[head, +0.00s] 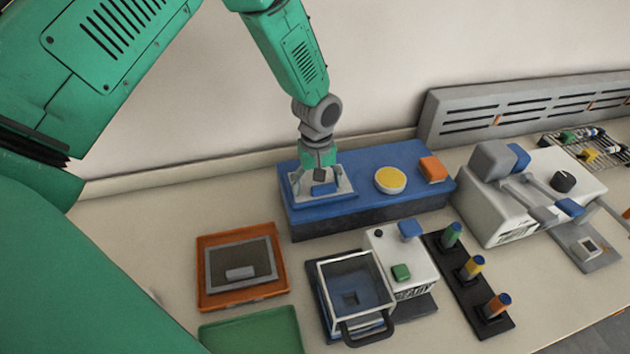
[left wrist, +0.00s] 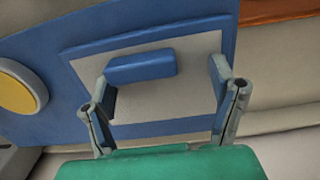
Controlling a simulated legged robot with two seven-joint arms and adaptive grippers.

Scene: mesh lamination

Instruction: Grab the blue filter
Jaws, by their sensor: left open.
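The blue filter (head: 325,188) is a small blue block. It lies on a grey plate with a blue border (head: 345,195), on the left part of a long blue platform (head: 400,160). In the left wrist view the blue filter (left wrist: 141,67) lies ahead of and between the fingers. My left gripper (head: 318,182) reaches down over the plate from above. In the left wrist view my left gripper (left wrist: 160,90) is open, one finger on each side, with nothing between the tips but the filter's area. Whether the fingers touch the plate I cannot tell. My right gripper is not in view.
A yellow disc (head: 390,179) and an orange block (head: 432,168) sit on the same platform. An orange tray (head: 241,299), a green tray (head: 250,333) and a clear box (head: 354,284) stand in front. A white machine (head: 525,205) stands right.

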